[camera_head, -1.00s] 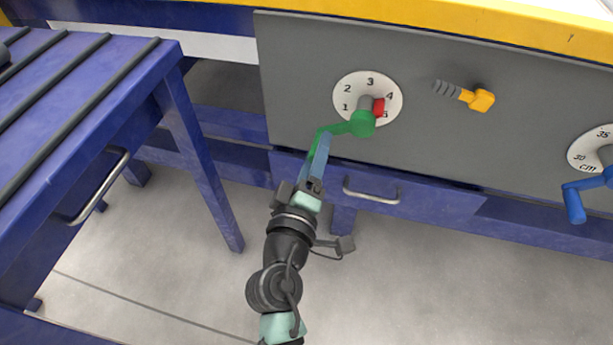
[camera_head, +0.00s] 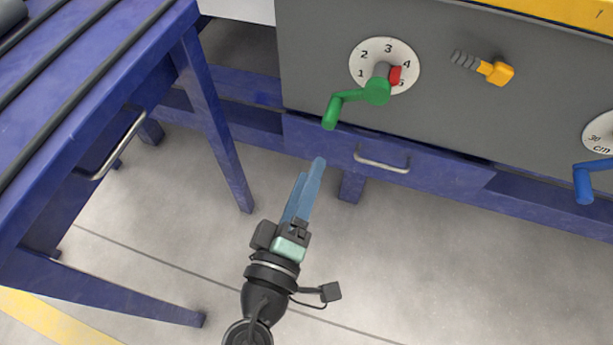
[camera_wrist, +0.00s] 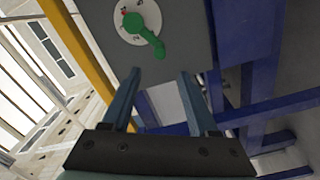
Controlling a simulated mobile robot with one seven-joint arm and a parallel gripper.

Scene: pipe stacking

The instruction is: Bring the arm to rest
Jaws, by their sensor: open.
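My gripper (camera_head: 312,172) is open and empty in the head view, with its blue fingers pointing up toward the grey panel. It hangs in front of the bench, below and left of the green crank (camera_head: 358,100), and is apart from it. In the wrist view my gripper (camera_wrist: 160,75) shows two spread blue fingers with nothing between them. The green crank (camera_wrist: 145,30) also shows in the wrist view, on its white dial beyond the fingertips.
The grey panel (camera_head: 320,50) carries a numbered dial with a red pointer, a yellow lever (camera_head: 493,71) and a blue crank (camera_head: 585,180). A drawer handle (camera_head: 382,163) sits below. The floor around my arm is clear.

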